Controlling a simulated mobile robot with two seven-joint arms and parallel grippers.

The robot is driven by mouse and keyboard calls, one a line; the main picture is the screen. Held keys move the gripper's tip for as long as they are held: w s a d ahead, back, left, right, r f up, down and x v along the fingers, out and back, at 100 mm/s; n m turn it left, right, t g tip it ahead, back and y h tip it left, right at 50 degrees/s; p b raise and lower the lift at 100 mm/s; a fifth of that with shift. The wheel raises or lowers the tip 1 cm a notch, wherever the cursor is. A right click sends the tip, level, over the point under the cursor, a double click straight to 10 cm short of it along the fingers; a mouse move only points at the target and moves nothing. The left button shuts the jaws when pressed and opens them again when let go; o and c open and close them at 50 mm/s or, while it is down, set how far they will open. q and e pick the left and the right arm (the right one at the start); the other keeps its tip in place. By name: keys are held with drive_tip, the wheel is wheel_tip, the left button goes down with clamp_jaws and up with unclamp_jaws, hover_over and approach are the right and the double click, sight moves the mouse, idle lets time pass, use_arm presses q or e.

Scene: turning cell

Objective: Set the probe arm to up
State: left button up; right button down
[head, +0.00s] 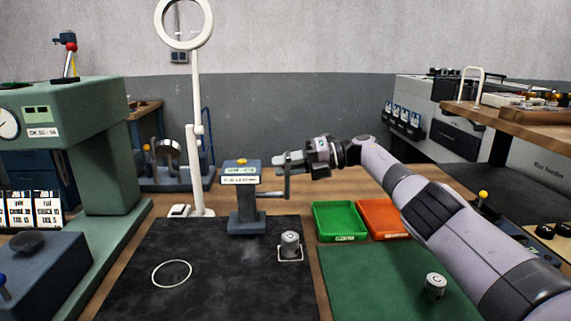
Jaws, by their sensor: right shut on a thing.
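The probe stand (246,212) is a blue-grey block with a yellow knob on top and a lit label. It stands at the back edge of the black mat. Its probe arm (270,194) sticks out level to the right, with an upright grey piece at its outer end. My right gripper (284,162) comes in from the right and is shut on the upper part of that piece, to the right of the stand's head. The fingers partly hide the piece. My left gripper is not in view.
A metal cylinder (290,243) stands in a white-outlined square on the black mat (215,285), below the probe arm. Green (341,236) and orange (381,232) trays lie right of the stand. Another cylinder (435,287) stands on the green mat. A white ring-lamp post (197,120) rises left of the stand.

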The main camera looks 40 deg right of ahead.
drive_tip(key=shift+f, duration=0.15)
idle(0.3)
drive_tip(key=c, duration=1)
unclamp_jaws()
drive_tip(key=shift+c, duration=0.2)
drive_tip(key=b+v, duration=0.1)
drive_tip(key=v, duration=0.6)
drive_tip(key=shift+b, duration=0.3)
